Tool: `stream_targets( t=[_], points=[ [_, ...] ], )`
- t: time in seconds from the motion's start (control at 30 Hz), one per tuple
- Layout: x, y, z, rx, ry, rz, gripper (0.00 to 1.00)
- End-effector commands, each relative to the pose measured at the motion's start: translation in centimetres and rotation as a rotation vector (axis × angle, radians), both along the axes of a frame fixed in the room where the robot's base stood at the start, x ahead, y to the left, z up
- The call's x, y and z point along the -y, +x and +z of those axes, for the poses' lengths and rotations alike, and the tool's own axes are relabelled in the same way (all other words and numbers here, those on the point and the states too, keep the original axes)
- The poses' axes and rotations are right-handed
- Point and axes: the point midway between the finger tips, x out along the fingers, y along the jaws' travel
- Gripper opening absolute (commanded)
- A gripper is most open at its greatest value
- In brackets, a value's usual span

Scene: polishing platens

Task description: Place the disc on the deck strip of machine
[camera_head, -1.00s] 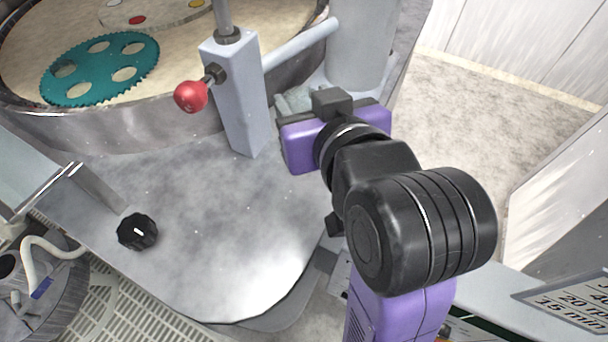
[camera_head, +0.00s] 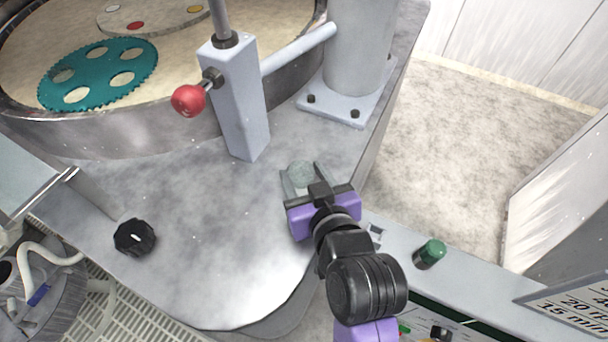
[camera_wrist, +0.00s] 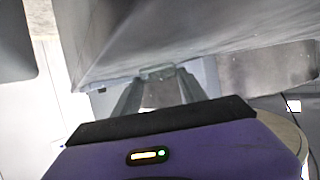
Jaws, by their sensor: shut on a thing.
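A pale, translucent grey-green disc (camera_head: 300,175) is between the two fingertips of my gripper (camera_head: 300,176) in the head view. My gripper is shut on it. The disc is over the bare grey deck strip (camera_head: 190,215) of the machine, right of the upright post. Whether the disc touches the deck or hangs above it I cannot tell. In the wrist view the fingers (camera_wrist: 158,80) reach forward to a thin pale edge of the disc (camera_wrist: 157,71), and a large grey surface fills the space above.
A square post (camera_head: 238,110) with a red ball knob (camera_head: 188,100) stands left of my gripper. A bolted column (camera_head: 357,60) stands behind. A black knob (camera_head: 134,237) is on the deck at left. A toothed teal carrier (camera_head: 98,74) lies on the platen. A green button (camera_head: 430,254) is at right.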

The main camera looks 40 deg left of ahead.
Motion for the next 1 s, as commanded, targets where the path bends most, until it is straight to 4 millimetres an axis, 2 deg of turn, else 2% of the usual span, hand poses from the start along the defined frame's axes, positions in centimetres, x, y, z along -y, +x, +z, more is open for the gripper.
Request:
stream_targets(
  t=[0.43, 0.47, 0.57, 1.0],
  points=[
    [0.00, 0.01, -0.84, 0.001, 0.002, -0.001, 0.05],
    [0.01, 0.00, -0.89, 0.001, 0.001, -0.001, 0.52],
    [0.00, -0.01, -0.82, 0.001, 0.000, 0.000, 0.71],
    [0.44, -0.23, -0.39, 0.001, 0.001, -0.001, 0.71]
  ],
)
